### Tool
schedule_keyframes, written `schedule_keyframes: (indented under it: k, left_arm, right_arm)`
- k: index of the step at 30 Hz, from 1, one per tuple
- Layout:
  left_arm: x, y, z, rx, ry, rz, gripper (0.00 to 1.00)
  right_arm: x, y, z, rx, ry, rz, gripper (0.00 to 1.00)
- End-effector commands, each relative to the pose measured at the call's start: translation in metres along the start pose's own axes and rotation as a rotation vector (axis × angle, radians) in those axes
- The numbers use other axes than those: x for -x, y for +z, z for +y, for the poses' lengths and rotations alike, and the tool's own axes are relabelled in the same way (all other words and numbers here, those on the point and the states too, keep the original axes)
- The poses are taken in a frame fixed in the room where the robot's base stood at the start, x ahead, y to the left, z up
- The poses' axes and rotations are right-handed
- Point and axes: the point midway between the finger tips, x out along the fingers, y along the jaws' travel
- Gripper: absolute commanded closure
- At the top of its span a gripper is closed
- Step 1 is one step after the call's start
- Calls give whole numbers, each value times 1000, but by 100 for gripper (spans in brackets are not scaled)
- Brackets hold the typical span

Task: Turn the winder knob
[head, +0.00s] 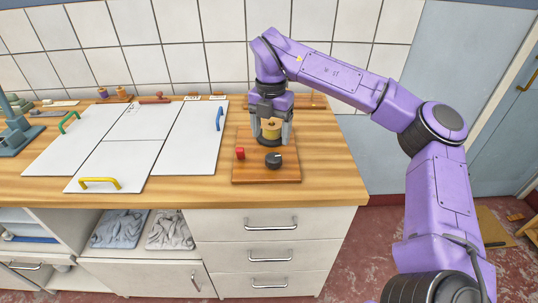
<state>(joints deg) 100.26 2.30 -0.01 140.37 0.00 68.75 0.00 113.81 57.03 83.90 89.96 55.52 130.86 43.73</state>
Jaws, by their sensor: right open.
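A small wooden board (250,171) lies on the wooden worktop near its right end. On it are a black round knob (274,160) with a light mark, a red block-like button (240,153) to its left, and a yellow-brown cylinder (271,126) behind them. I cannot tell for sure which part is the winder knob. My right gripper (271,133) points down over the cylinder, with its open fingers on either side of it. Whether the fingers touch it cannot be seen. The black knob stands free in front of the gripper. My left gripper is not in view.
White panels (125,130) with green, yellow and blue handles cover the worktop's left and middle. A blue-grey device (14,130) stands at the far left. A tiled wall is behind, and drawers (270,255) are below. The worktop right of the board is clear.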

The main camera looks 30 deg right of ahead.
Motion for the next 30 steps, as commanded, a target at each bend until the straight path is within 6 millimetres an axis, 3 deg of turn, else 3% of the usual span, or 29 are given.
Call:
schedule_keyframes:
  k: [6,10,21,26,30]
  left_arm:
    - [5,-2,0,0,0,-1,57]
    - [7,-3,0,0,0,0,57]
    - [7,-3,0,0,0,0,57]
    - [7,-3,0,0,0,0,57]
    - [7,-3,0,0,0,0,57]
  right_arm:
    - [-50,1,-4,-6,-4,4,26]
    - [-70,1,-3,-6,-2,3,26]
    - [-80,1,-1,-2,2,0,26]
    - [-80,1,-1,-2,1,0,78]
    - [-80,0,-1,-1,1,0,82]
